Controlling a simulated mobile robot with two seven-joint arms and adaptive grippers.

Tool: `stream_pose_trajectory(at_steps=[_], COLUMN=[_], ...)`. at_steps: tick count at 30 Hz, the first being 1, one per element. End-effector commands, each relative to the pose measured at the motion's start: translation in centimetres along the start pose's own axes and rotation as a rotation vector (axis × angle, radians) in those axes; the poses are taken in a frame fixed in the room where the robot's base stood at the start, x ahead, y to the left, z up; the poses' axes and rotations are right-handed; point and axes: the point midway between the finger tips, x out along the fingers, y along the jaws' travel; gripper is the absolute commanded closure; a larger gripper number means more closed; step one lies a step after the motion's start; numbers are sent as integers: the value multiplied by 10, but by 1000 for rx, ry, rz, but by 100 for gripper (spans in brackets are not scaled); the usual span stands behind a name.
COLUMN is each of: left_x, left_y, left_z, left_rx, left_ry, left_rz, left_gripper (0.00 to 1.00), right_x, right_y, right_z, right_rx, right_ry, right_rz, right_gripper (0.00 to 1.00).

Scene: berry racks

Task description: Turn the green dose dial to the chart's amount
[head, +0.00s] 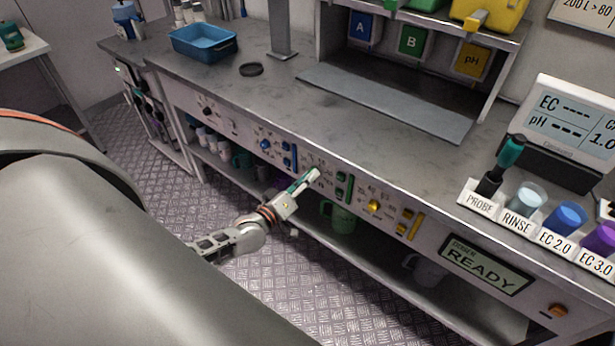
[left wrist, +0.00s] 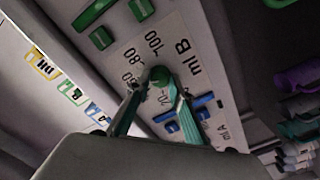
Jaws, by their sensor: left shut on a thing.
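My left gripper (head: 311,177) reaches from the left to the front panel of the bench. In the left wrist view its fingers (left wrist: 155,86) are closed around the green dose dial (left wrist: 159,75), on a white plate marked "ml B". Numbers such as 80 and 100 show around the dial. Its pointer is hidden, so I cannot tell its setting. In the head view the gripper covers the dial. A wall sign (head: 585,8) reading "200 L > 80" is cut off at the top right. The right gripper is out of view.
Beside the green dial are a blue knob (head: 265,144), a yellow knob (head: 374,206) and green switches (head: 344,186). A "READY" display (head: 484,263) sits further right. A green mug (head: 338,217) stands on the shelf below. Labelled cups line the bench's right edge.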

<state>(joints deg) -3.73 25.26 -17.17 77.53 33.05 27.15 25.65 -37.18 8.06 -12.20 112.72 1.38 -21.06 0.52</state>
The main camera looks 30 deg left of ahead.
Motion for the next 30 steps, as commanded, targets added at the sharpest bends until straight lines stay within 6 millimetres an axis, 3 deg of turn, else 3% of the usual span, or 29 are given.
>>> stream_pose_trajectory(at_steps=[17, 18, 19, 30], left_x=[0, 0, 0, -2], left_y=[1, 1, 1, 0], left_z=[0, 0, 0, 0], left_rx=[28, 28, 28, 28], left_ry=[1, 1, 1, 0], left_rz=[1, 1, 1, 0], left_gripper=[100, 68, 62, 62], right_x=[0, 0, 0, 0], right_y=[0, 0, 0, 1], right_z=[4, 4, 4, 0], right_rx=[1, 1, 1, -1], right_ry=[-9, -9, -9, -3], right_rz=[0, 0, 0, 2], right_gripper=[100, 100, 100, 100])
